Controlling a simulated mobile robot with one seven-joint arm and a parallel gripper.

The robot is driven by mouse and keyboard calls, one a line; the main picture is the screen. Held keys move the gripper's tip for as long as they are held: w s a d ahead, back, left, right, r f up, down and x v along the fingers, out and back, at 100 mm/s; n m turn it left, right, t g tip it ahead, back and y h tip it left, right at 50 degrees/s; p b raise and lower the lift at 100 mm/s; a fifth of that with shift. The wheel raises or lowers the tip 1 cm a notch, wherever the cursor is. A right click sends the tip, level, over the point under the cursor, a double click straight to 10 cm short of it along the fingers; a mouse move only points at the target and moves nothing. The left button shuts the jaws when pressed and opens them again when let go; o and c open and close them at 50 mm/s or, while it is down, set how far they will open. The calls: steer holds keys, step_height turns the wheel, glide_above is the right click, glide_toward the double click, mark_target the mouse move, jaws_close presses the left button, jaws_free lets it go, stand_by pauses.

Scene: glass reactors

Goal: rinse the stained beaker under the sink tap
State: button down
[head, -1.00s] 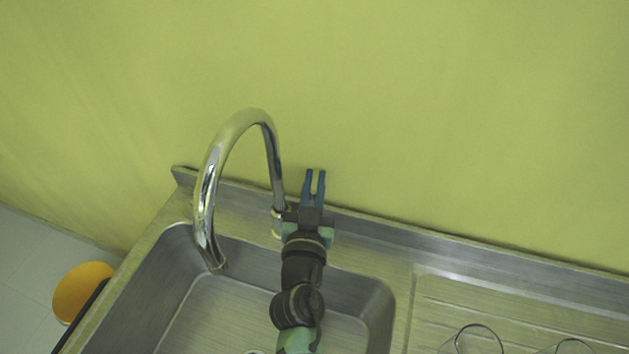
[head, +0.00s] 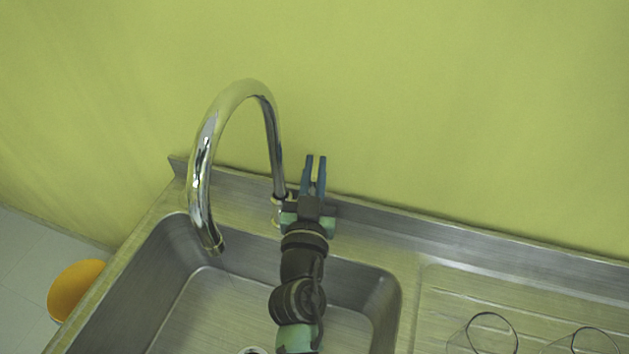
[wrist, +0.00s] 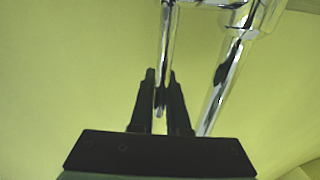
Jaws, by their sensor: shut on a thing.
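The chrome tap (head: 205,160) arches over the left part of the steel sink (head: 225,305); no water shows at its spout end. My gripper (head: 316,170) is just right of the tap's base, its blue fingers pointing toward the wall. In the wrist view my gripper (wrist: 160,90) is shut on the tap's thin chrome lever (wrist: 166,45), which passes between the fingers. The lever is hidden in the head view. Two clear glass vessels, one at the lower right (head: 490,335) and one farther right (head: 585,342), are cut off by the frame; I cannot tell which is the stained beaker.
A ribbed drainboard (head: 450,300) lies right of the basin, with the glass vessels on it. A green wall (head: 450,100) rises close behind the sink. An orange round object (head: 75,290) is at the left, beyond the sink edge.

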steer(key=shift+s+a+b, duration=0.1)
steer(key=shift+s+b, duration=0.15)
steer(key=shift+b, duration=0.45)
steer(key=c, duration=0.9)
jaws_free()
steer(key=shift+s, duration=0.1)
